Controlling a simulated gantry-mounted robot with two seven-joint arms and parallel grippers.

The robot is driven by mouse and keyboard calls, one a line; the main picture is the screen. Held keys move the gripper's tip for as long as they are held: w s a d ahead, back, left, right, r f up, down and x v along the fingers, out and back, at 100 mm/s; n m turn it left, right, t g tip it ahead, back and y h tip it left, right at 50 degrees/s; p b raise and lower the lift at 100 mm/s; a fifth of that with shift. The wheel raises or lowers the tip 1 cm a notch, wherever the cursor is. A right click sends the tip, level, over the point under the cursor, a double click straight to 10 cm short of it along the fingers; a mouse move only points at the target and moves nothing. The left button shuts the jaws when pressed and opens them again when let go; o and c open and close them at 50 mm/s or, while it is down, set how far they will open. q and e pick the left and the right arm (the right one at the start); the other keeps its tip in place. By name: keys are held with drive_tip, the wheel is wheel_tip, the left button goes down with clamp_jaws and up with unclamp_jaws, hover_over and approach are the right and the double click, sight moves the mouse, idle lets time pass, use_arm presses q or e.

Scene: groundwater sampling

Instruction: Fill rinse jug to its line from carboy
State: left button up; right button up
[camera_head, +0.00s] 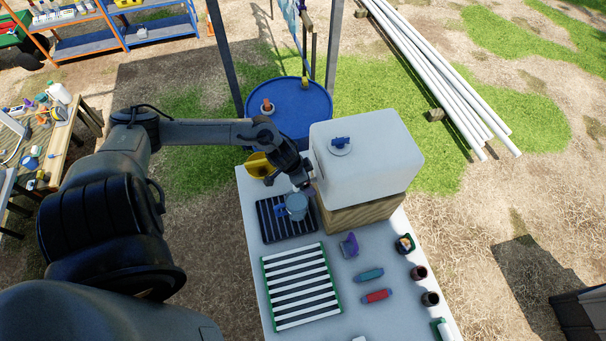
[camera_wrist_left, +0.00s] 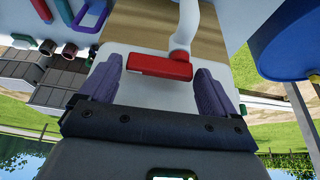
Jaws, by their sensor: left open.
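The white carboy (camera_head: 365,155) stands on a wooden block (camera_head: 362,213) at the table's back. Its red tap lever (camera_wrist_left: 160,66) and white spout (camera_wrist_left: 186,28) show in the left wrist view. The translucent blue jug (camera_head: 297,205), with a blue handle, stands upright on a dark slatted tray (camera_head: 281,232) beside the block. Its fill line and water level are too small to tell. My left gripper (camera_head: 306,186) is above the jug at the carboy's front. In the left wrist view its open purple fingers (camera_wrist_left: 160,82) lie either side of the lever; contact is unclear. My right gripper is not in view.
A striped rack (camera_head: 300,287) with green edges lies nearer on the table. A purple item (camera_head: 349,244), teal and red pieces and dark cups (camera_head: 430,298) are to its right. A yellow container (camera_head: 260,165) and blue drum (camera_head: 292,105) are behind my left gripper.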

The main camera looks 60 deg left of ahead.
use_arm(q)
drive_tip(key=d+v, duration=0.1)
drive_tip(key=v, duration=0.9)
drive_tip(key=shift+a+r, duration=0.3)
drive_tip(key=shift+a, duration=0.2)
drive_tip(key=shift+s, duration=0.1)
idle(0.3)
